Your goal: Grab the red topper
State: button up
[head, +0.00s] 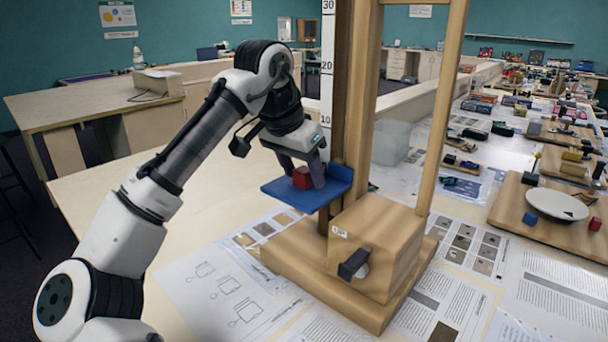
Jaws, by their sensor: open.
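The red topper (302,177) is a small red cube on the blue platform (283,191), which is fixed to the upright of a wooden stand. My gripper (302,178) comes down over the platform from the upper left. Its jaws are open, with one finger on each side of the red topper. I cannot tell whether either finger touches the cube. The near faces of the cube show between the fingers.
The wooden stand has a block (376,245) with a black knob (354,264), a scale strip (327,75) and tall posts (443,110). Printed sheets (221,292) lie on the table. Other projects crowd the right, including a white plate (556,204).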

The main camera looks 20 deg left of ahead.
jog(key=c, duration=1)
jog(key=shift+c, duration=0.2)
jog(key=shift+r, duration=0.1)
